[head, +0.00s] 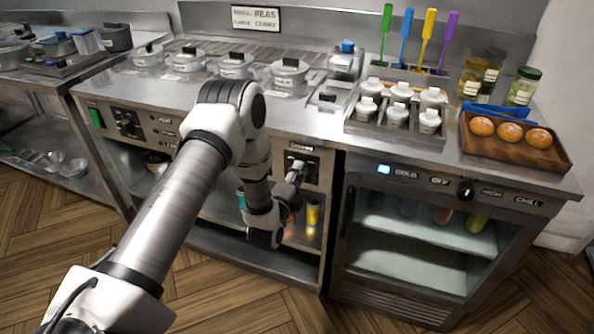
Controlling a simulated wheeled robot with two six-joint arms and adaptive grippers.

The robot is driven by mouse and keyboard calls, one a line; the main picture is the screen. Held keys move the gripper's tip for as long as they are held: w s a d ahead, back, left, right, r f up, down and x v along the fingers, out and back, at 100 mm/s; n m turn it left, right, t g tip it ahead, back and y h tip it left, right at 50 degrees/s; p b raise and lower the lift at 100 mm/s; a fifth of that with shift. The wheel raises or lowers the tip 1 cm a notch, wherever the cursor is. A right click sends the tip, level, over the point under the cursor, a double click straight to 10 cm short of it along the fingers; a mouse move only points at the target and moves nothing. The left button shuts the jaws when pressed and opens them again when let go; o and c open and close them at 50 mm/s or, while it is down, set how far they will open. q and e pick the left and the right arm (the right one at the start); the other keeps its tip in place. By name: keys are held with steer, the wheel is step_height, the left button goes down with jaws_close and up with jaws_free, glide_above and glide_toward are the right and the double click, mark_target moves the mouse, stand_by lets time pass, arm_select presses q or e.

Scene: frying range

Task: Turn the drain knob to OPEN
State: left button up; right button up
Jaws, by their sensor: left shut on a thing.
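My left arm reaches in from the left and bends down in front of the counter. My left gripper (297,170) points up and away at a small dark control panel (312,168) under the counter edge. It is shut on the knob there, which I take as the drain knob; the fingers hide most of it. The small label above this panel is too small to read, so I cannot tell which way the knob points. My right gripper is not in view.
A glass-front cooler (420,250) with a black knob (465,190) stands to the right. Another control panel (127,122) is on the left. Lidded pans (235,66), a shaker rack (395,132) and a wooden tray (500,155) stand on the counter. A yellow container (313,212) sits below the gripper.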

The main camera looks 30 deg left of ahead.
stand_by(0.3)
arm_select(q)
steer(key=o, duration=1.1)
steer(key=shift+o, duration=0.2)
steer(key=shift+s, duration=0.1)
steer(key=v, duration=0.7)
steer(key=shift+s+d, duration=0.1)
steer(key=shift+s, duration=0.05)
